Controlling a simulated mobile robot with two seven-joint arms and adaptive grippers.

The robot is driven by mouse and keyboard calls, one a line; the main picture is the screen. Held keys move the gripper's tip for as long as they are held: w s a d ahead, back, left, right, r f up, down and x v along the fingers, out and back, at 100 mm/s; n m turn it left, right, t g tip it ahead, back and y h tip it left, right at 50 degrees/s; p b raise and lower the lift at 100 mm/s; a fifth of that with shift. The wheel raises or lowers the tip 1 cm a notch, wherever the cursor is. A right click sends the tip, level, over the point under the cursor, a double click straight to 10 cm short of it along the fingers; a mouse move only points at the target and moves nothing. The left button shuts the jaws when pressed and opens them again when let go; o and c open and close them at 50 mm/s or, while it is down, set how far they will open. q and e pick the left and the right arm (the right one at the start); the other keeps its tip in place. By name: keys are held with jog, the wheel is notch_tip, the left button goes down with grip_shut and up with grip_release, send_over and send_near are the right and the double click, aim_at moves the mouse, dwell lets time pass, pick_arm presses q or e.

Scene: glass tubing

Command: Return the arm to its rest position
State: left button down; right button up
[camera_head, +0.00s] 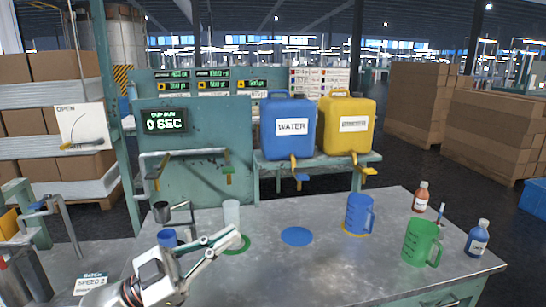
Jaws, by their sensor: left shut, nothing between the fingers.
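My left arm comes in from the bottom left over the grey metal table (300,272). My left gripper (236,238) is shut and empty, with its fingers pointing right, in front of the green ring mark (240,248). A pale, clear cylinder (232,210) stands just behind the fingertips; I cannot tell whether they touch. A small blue cup (167,237) is partly hidden behind my gripper's body. My right gripper is not in view.
A blue pitcher (358,215) and a green pitcher (421,243) stand on the right. Two bottles, brown (421,197) and blue (478,240), are near the right edge. Blue water (291,128) and yellow (346,128) containers stand behind. The blue disc mark (297,236) is clear.

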pick_arm(q)
jog(key=a+f+n+t+y, duration=0.4)
jog(key=f+n+y, duration=0.25)
jog(key=f, duration=0.55)
jog(key=a+f+n+t+y, duration=0.4)
jog(key=f+n+y, duration=0.25)
jog(key=f, duration=0.55)
jog(key=s+a+f+g+y, duration=0.1)
jog(key=s+f+g+y, duration=0.1)
jog(key=s+f, duration=0.6)
jog(key=s+a+f+n+g+y, duration=0.1)
jog(key=s+a+f+g+y, duration=0.1)
jog(key=s+f, duration=0.7)
notch_tip(320, 180, down, 6)
jog(key=shift+s+a+r+g+y, duration=0.15)
jog(key=shift+g+y, duration=0.45)
jog(key=shift+g, duration=0.5)
